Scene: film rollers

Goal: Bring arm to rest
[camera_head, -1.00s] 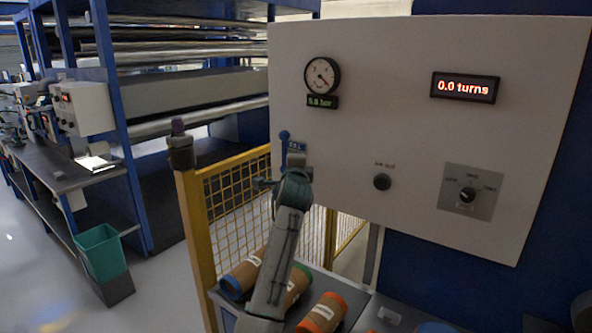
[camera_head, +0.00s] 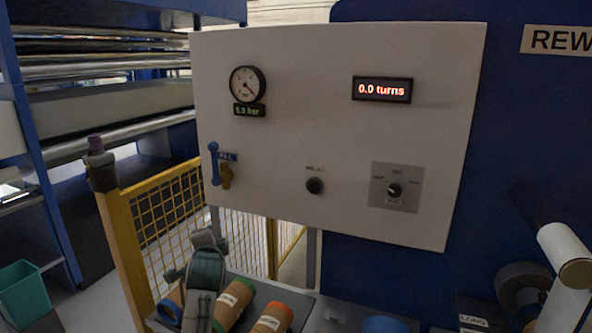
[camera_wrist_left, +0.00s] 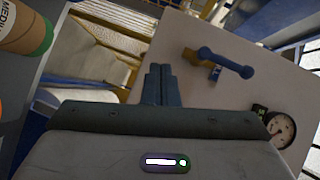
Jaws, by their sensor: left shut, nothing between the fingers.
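My left arm comes up from the bottom of the head view. Its gripper (camera_head: 207,240) is below the control panel's lower left corner, apart from the blue valve lever (camera_head: 214,163). In the left wrist view the two fingers (camera_wrist_left: 160,85) are together with nothing between them. The lever also shows in the left wrist view (camera_wrist_left: 226,62), beyond the fingertips and to their right. It stands upright in the head view, beside a brass-coloured valve body (camera_head: 227,176). My right gripper is not in view.
The white panel (camera_head: 290,180) carries a gauge (camera_head: 247,84), a "0.0 turns" display (camera_head: 381,89) and a selector knob (camera_head: 394,190). Wrapped rolls (camera_head: 234,303) lie beneath my arm. A yellow mesh fence (camera_head: 160,215) stands to the left. A pale roller (camera_head: 565,255) is at right.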

